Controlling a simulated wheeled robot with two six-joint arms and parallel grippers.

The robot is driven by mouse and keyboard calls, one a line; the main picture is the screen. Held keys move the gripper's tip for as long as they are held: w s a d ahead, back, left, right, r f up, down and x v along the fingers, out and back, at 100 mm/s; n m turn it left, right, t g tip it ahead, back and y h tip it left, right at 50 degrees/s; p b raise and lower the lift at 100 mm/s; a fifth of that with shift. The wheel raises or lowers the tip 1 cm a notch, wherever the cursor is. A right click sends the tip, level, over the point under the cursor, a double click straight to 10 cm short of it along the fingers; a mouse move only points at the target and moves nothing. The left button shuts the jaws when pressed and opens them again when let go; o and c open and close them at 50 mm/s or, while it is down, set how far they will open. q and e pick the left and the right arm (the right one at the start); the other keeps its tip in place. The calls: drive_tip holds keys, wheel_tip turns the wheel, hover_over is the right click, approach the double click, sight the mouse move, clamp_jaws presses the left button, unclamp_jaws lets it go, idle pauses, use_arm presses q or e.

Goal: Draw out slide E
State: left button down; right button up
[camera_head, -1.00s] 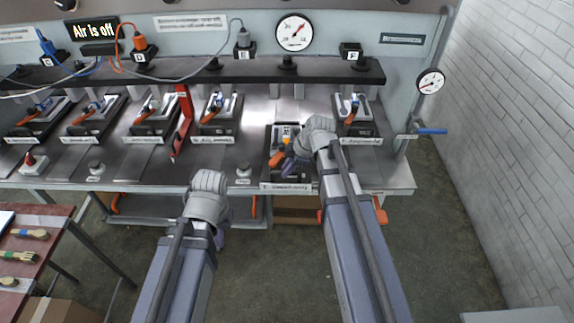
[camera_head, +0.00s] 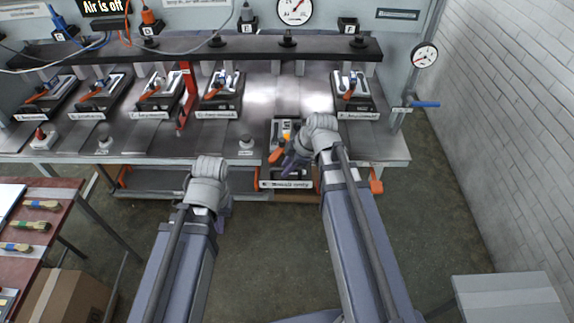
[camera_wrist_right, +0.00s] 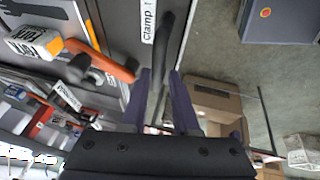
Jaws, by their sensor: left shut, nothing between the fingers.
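Slide E (camera_head: 268,150), a dark tray with a white front label and an orange-handled clamp, sits forward of the row of slides. Its front end juts past the bench's front edge. In the right wrist view, my right gripper's purple fingers (camera_wrist_right: 162,85) stand on both sides of a black handle bar (camera_wrist_right: 170,45). The clamp's orange lever (camera_wrist_right: 105,62) shows beside it. My left gripper (camera_head: 225,214) hangs empty before the bench, its fingers shut and mostly hidden by the wrist.
Other slides stay farther back, among them one below plate F (camera_head: 352,92). A red upright (camera_head: 186,95) stands between two of them. A red table (camera_head: 60,215) with brushes is at left, a brick wall (camera_head: 500,130) at right. The floor (camera_head: 270,260) between my arms is clear.

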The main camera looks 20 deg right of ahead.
drive_tip(key=shift+o, duration=1.4)
drive_tip(key=shift+s, duration=0.15)
drive_tip(key=shift+o, duration=0.5)
drive_tip(key=shift+r, duration=0.1)
drive_tip(key=p+v, duration=0.7)
drive_tip(key=shift+r, duration=0.3)
drive_tip(key=shift+d, duration=0.1)
